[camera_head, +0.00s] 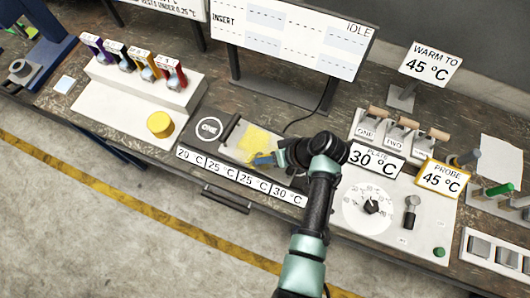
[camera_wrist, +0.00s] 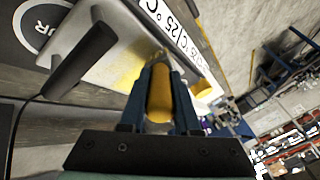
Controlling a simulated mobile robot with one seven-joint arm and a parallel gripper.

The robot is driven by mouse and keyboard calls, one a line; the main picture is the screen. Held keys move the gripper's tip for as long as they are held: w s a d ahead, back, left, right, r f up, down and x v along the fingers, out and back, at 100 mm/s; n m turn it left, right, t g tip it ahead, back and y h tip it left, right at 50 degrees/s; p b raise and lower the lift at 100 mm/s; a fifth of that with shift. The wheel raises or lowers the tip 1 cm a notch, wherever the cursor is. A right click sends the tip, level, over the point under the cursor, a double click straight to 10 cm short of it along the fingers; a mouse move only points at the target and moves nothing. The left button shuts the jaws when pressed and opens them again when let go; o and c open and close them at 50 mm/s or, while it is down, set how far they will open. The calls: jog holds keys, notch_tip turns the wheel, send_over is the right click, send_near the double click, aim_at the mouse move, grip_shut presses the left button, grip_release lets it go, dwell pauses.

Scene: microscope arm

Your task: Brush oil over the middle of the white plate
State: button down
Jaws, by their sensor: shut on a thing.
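The white plate (camera_head: 233,154) is set in the front of the bench, with a yellow oil patch (camera_head: 258,140) over its middle and right part. In the wrist view the plate (camera_wrist: 105,70) shows ahead of the fingers, with yellow oil (camera_wrist: 130,74) on it. My gripper (camera_head: 265,159) is low over the plate's front right part. Its blue fingers (camera_wrist: 161,92) are shut on a yellow brush handle (camera_wrist: 160,98). The brush's tip is mostly hidden, and I cannot tell whether it touches the plate.
A dark handle (camera_wrist: 80,60) crosses near the plate in the wrist view. A yellow round pot (camera_head: 160,124) stands on a white panel at left. A dial panel (camera_head: 398,226), the "PLATE 30 °C" sign (camera_head: 370,160) and the "PROBE 45 °C" sign (camera_head: 442,180) are at right.

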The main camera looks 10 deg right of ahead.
jog(key=shift+s+d, duration=0.95)
jog(key=shift+d, duration=0.1)
jog(key=shift+w+d+f+b, duration=0.15)
jog(key=shift+w+d+b, duration=0.7)
jog(key=shift+w, duration=0.1)
jog(key=shift+w+d+b, duration=0.3)
jog(key=shift+w, duration=0.1)
jog(key=shift+w+d+b, duration=0.8)
jog(key=shift+w+b, duration=0.15)
jog(key=shift+b, duration=0.2)
jog(key=shift+w+d+b, duration=0.3)
